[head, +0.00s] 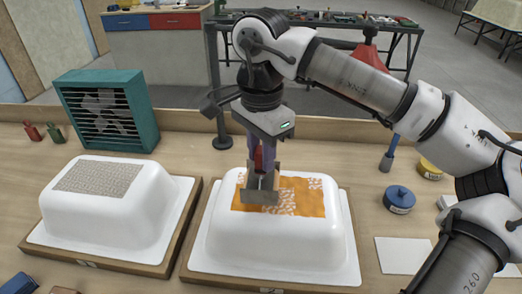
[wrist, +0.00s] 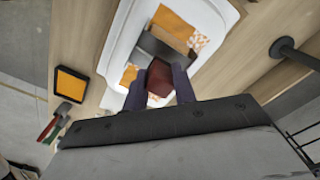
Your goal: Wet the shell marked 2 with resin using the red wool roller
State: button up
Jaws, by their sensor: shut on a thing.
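The right white shell (head: 280,240) lies upside down on a wooden board, its fibre patch (head: 305,200) largely orange with pale, patterned areas showing. The left white shell (head: 140,215) has a plain grey patch (head: 100,178). I cannot read a number on either. My gripper (head: 258,168) is shut on a red-handled tool (wrist: 160,78) above the right shell. The tool's broad grey head (head: 261,190) is over the orange patch and hides part of it; I cannot tell whether it touches, and no wool shows. The wrist view shows the right shell (wrist: 117,60) beneath.
A teal fan (head: 150,115) stands behind the left shell. Small red and green tools (head: 45,132) are at the left. A blue-lidded pot (head: 399,199), a yellow tin (head: 430,169) and a white sheet (head: 402,255) lie at the right. The wrist view shows an orange tray (wrist: 72,85).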

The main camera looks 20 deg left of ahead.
jog(key=shift+f+b, duration=1.25)
jog(key=shift+f, duration=0.3)
dwell(0.9)
jog(key=shift+w+d+b, duration=0.1)
jog(key=shift+w+d, duration=0.25)
jog(key=shift+d, duration=0.85)
jog(key=shift+w+d+b, duration=0.15)
jog(key=shift+w+d, duration=0.15)
jog(key=shift+d, duration=0.85)
jog(key=shift+w+d+b, duration=0.1)
jog(key=shift+w+d, duration=0.25)
jog(key=shift+d, duration=0.85)
jog(key=shift+w+d+p, duration=0.25)
jog(key=shift+w+d, duration=0.45)
jog(key=shift+w, duration=0.85)
jog(key=shift+w+d+p, duration=0.2)
jog(key=shift+w+d, duration=0.55)
jog(key=shift+w, duration=0.75)
jog(key=shift+w+d+p, duration=0.25)
jog(key=shift+w+d, duration=0.45)
jog(key=shift+w, duration=0.85)
jog(key=s+a, duration=0.2)
jog(key=a, duration=0.6)
jog(key=s+a+p, duration=0.1)
jog(key=s+a, duration=0.2)
jog(key=a, duration=0.6)
